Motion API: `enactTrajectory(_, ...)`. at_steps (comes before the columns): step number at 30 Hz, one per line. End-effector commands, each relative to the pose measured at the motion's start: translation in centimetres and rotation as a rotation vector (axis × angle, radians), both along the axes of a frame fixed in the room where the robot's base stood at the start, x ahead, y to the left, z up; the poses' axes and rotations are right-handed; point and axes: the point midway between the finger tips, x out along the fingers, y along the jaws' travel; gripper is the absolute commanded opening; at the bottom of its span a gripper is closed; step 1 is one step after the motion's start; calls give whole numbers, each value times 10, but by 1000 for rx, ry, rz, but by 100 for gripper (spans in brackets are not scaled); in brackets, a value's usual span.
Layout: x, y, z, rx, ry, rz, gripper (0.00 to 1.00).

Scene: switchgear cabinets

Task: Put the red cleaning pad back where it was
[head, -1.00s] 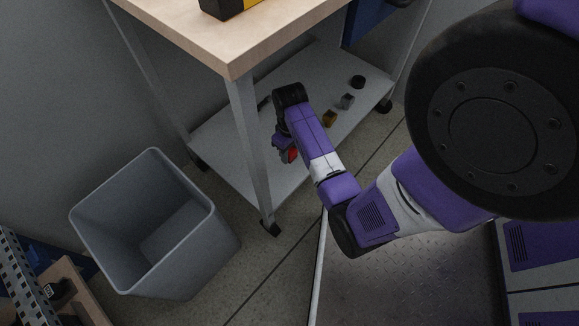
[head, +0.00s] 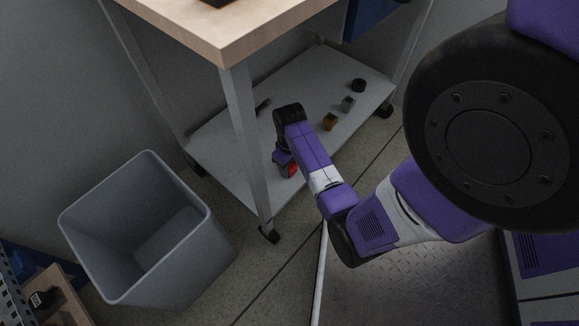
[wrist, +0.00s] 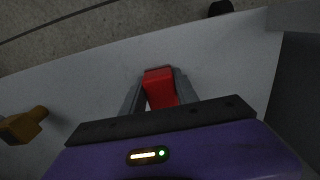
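The red cleaning pad (wrist: 160,86) sits between the two fingers of my gripper (wrist: 158,90) in the wrist view, with a finger against each side. In the head view the red pad (head: 291,170) shows just below my gripper (head: 284,163), over the cart's lower shelf (head: 225,150). The pad looks at or just above the shelf surface; I cannot tell whether it touches. My arm hides part of the shelf.
On the lower shelf are a yellow-brown part (head: 329,122), a grey part (head: 347,104), a black part (head: 358,85) and a dark thin item (head: 263,105). A cart leg (head: 246,150) stands left of my gripper. A grey bin (head: 140,240) stands on the floor at left.

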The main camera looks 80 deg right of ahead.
Motion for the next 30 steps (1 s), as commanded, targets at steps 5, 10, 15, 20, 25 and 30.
enactTrajectory(5,0,0,0,0,0,0,58)
enactTrajectory(10,0,0,0,0,0,0,58)
enactTrajectory(15,0,0,6,-2,-1,0,58)
enactTrajectory(20,0,-1,31,-2,-1,0,58)
enactTrajectory(25,1,-1,68,-2,-2,1,58)
enactTrajectory(30,1,-1,99,-2,-2,0,58)
